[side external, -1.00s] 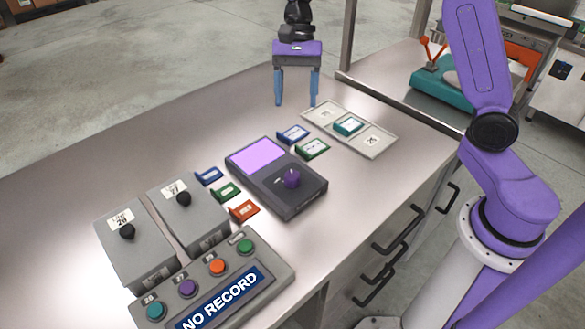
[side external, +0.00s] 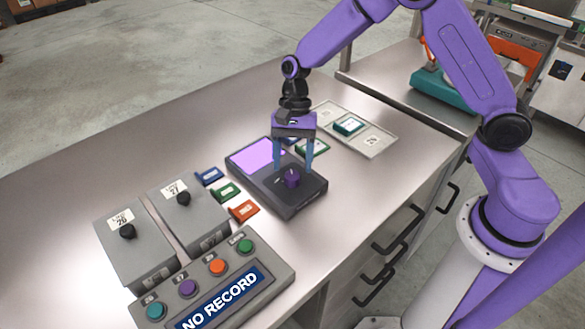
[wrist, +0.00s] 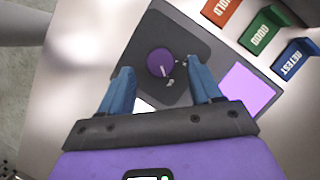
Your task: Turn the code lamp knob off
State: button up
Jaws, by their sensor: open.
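The code lamp is a dark grey box with a lit purple panel (side external: 257,155) and a purple knob (side external: 292,177) on its top. The panel also shows lit in the wrist view (wrist: 246,92). The knob (wrist: 161,62) has a pale pointer mark at its edge and sits just beyond the fingertips in the wrist view. My gripper (side external: 293,166) is open and empty, pointing down above the box, with its blue fingers on either side of the knob in the side view. I cannot tell whether the fingertips reach down to the knob's height.
Blue, green and red tags (side external: 226,191) lie left of the box. A pale tray (side external: 374,141) with a green-edged card stands behind it. Two grey knob boxes (side external: 128,250) and a button panel reading NO RECORD (side external: 222,298) are at the front left. The back left of the bench is clear.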

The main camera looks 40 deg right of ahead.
aim_at(292, 179)
jog(key=shift+x, duration=1.35)
jog(key=shift+c, duration=0.3)
jog(key=c, duration=1)
jog(key=shift+n, duration=0.4)
jog(key=n+h, duration=0.1)
jog(key=n, duration=0.2)
jog(key=shift+a+g, duration=0.1)
jog(key=shift+g, duration=0.3)
jog(key=n, duration=0.1)
jog(key=n+h, duration=0.1)
jog(key=n, duration=0.1)
jog(key=shift+w+a+n+g+h, duration=0.1)
jog(key=shift+n+g+h, duration=0.2)
jog(key=n+h, duration=0.1)
jog(key=n, duration=0.2)
jog(key=n+h, duration=0.1)
jog(key=n, duration=0.2)
jog(key=shift+a+n, duration=0.1)
jog(key=shift+n, duration=0.2)
jog(key=shift+h, duration=0.3)
